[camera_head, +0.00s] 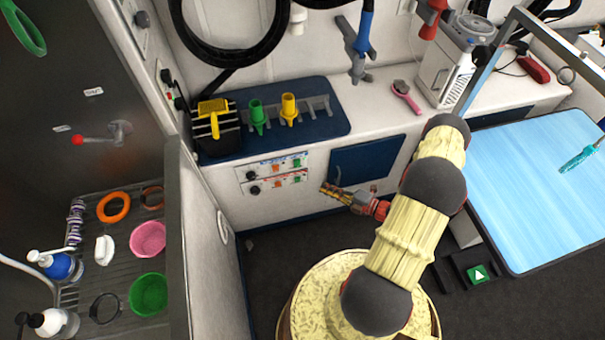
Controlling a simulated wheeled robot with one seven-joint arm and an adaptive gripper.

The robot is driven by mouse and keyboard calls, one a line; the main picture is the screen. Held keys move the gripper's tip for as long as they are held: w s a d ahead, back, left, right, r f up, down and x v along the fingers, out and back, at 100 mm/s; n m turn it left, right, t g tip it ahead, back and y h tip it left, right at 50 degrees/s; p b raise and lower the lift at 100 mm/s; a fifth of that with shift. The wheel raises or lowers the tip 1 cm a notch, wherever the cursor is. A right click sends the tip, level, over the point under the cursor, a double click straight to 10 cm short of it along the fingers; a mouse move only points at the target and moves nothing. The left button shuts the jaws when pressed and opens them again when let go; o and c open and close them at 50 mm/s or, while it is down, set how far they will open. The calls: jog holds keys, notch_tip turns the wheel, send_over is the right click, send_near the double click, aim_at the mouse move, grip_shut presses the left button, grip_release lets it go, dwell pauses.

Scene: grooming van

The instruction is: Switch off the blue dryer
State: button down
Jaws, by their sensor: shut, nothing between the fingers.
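A blue dryer nozzle (363,42) hangs in a grey holder on the back wall. A white control panel (271,172) on the counter front has two rows of small controls. The upper row (275,166) has blue marks, a black knob, and small orange and green switches. The lower row (276,182) has red marks and similar controls. Switch positions are too small to tell. My gripper (324,188) is shut and empty, to the right of the panel, pointing left toward it and apart from it in the picture.
A red dryer nozzle (430,22) hangs further right. The counter holds a dark blue mat (325,95) with green and yellow nozzles. A blue-topped table (530,180) stands right. A metal tub (125,260) with bowls and bottles is left. The floor below the panel looks clear.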

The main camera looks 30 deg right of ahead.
aim_at(297, 164)
jog(key=shift+r+m, duration=0.1)
jog(key=shift+m, duration=0.2)
jog(key=w+d+b+x, duration=0.1)
jog(key=d+b+x, duration=0.1)
jog(key=x, duration=1)
jog(key=shift+w+f+b, duration=0.25)
jog(key=shift+w+b, duration=0.25)
jog(key=shift+f, duration=0.1)
